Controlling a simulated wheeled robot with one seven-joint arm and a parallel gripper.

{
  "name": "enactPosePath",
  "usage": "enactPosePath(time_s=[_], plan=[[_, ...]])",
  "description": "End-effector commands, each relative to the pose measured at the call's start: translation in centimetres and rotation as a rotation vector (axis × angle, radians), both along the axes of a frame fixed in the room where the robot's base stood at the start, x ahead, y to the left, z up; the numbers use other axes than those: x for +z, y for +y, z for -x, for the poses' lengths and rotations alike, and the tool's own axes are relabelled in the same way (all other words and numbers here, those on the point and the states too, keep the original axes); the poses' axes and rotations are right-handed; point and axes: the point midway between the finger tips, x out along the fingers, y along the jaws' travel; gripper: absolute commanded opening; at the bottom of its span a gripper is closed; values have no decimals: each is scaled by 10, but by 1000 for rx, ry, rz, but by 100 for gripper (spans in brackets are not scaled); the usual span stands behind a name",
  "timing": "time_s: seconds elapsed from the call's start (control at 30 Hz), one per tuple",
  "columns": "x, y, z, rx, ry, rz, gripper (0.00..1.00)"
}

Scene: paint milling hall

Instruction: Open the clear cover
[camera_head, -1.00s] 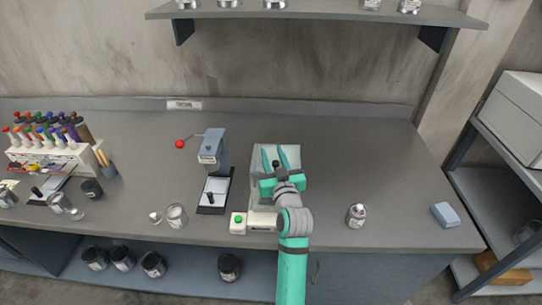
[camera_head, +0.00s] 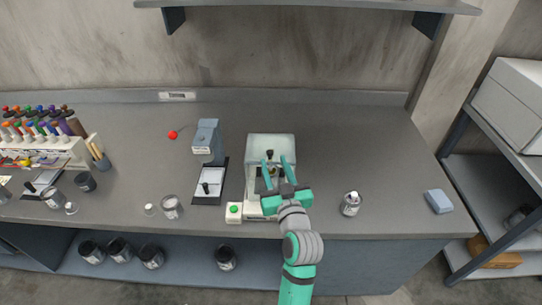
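The clear cover (camera_head: 271,139) is a pale, see-through panel at the back of a small white machine on the bench, right of centre. The machine has a green button (camera_head: 234,210) on its front left corner. I cannot tell whether the cover is shut or partly raised. My gripper (camera_head: 277,162) is over the machine, in front of the cover's back part. Its two teal fingers point away from me and stand apart, with dark fittings of the machine showing between them. Its body and my arm hide the machine's front right part.
A grey stand with a red-ball lever (camera_head: 172,135) is left of the machine. A glass jar (camera_head: 172,206) stands at the front left, a small metal can (camera_head: 351,204) and a blue block (camera_head: 438,201) to the right. The bench behind the machine is clear.

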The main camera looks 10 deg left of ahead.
Motion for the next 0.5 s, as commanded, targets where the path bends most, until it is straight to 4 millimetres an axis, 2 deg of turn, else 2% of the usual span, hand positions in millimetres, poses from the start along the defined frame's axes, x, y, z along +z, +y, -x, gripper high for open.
enactPosePath(time_s=[0.13, 0.5], plan=[[0, -4, 9, 0, 1, 0, 37], [0, -5, 12, 1, 0, -1, 37]])
